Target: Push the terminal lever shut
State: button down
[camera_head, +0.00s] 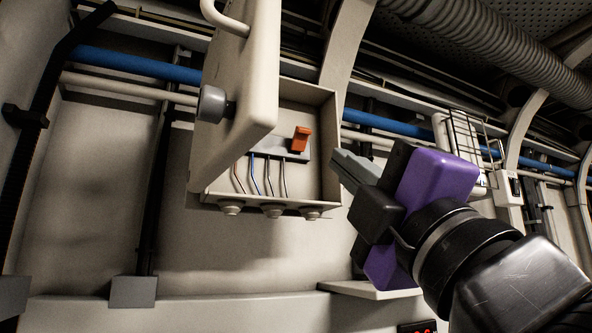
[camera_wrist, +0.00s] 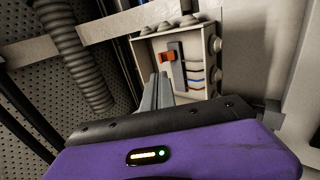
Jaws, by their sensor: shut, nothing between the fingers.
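The terminal lever (camera_head: 300,139) is a small orange block at the right end of a grey terminal strip (camera_head: 262,147), inside an open cream junction box (camera_head: 328,120). It sticks up from the strip. In the wrist view the orange lever (camera_wrist: 168,57) shows at the upper end of the grey strip (camera_wrist: 179,68). My gripper (camera_head: 340,163) is shut and empty, with its fingertips just right of the box's right wall in the head view. In the wrist view my fingertips (camera_wrist: 160,78) point toward the box, below the lever in the picture. They appear apart from the lever.
The box's cream door (camera_head: 245,90) stands open on the left, with a grey knob (camera_head: 211,104). Several thin wires run below the strip. A blue pipe (camera_head: 135,65) passes behind the box.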

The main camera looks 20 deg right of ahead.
aim_at(305, 131)
jog(key=p+x, duration=0.4)
jog(key=x, duration=0.7)
jog(key=shift+r, duration=0.5)
dwell(0.5)
jog(key=shift+w+r, duration=0.15)
jog(key=shift+r, duration=0.3)
jog(key=shift+w+r, duration=0.2)
jog(key=shift+r, duration=0.25)
jog(key=shift+s, duration=0.15)
